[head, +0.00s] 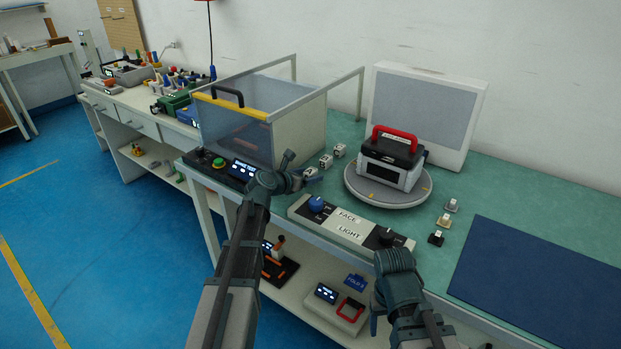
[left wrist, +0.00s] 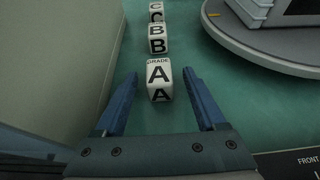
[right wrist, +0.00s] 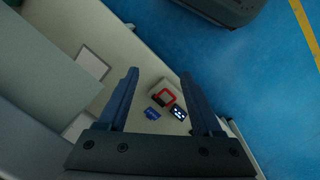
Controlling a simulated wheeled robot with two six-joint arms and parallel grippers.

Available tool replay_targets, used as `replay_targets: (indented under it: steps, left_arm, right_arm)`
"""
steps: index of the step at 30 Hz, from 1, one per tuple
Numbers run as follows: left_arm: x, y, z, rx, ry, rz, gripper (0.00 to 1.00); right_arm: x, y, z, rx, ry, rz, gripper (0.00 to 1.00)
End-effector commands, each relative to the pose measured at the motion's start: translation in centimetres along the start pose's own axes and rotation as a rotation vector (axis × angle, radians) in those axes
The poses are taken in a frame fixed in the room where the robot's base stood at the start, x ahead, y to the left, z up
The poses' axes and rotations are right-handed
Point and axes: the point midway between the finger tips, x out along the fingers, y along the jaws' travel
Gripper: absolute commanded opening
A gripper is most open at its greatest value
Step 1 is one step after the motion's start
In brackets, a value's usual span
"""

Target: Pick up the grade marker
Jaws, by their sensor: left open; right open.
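Grade markers are small white cubes with black letters, standing in a row on the green bench top. The A cube (left wrist: 159,82) is nearest, with the B cube (left wrist: 157,40) and C cube (left wrist: 156,13) behind it in the left wrist view. In the head view, the A cube (head: 311,172) is partly hidden by my left gripper (head: 298,178). My left gripper (left wrist: 160,76) is open, its fingers on either side of the A cube with gaps showing. My right gripper (right wrist: 160,75) is open and empty, pointing down at the bench's front side, away from the cubes.
A clear-fronted box (head: 238,123) stands left of the cubes. A round turntable (head: 398,195) with a red-handled device (head: 392,160) is to their right. A face-light control panel (head: 348,228) lies in front. A blue mat (head: 540,275) lies at the right.

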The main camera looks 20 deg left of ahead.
Motion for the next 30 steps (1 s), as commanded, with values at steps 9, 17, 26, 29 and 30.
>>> replay_targets:
  steps: [9,17,26,29,30]
  left_arm:
    - [0.99,0.04,-0.03,0.0,0.0,0.001,0.69]
    - [0.98,0.03,-0.04,0.0,0.0,0.001,0.22]
    - [0.98,0.03,-0.04,0.0,0.0,0.001,0.0]
    - [0.98,0.04,-0.03,0.0,0.0,0.001,0.0]
    - [0.97,0.04,-0.01,0.0,0.0,0.001,0.0]
  right_arm:
    - [0.41,-0.04,-0.02,0.0,0.0,0.0,0.67]
    - [0.41,-0.04,-0.02,0.0,0.0,0.0,0.67]
    - [0.41,-0.04,-0.02,0.0,0.0,0.0,0.67]
    - [0.4,-0.04,-0.02,0.0,0.0,0.0,0.67]
    - [0.38,-0.04,-0.02,0.0,0.0,0.0,0.67]
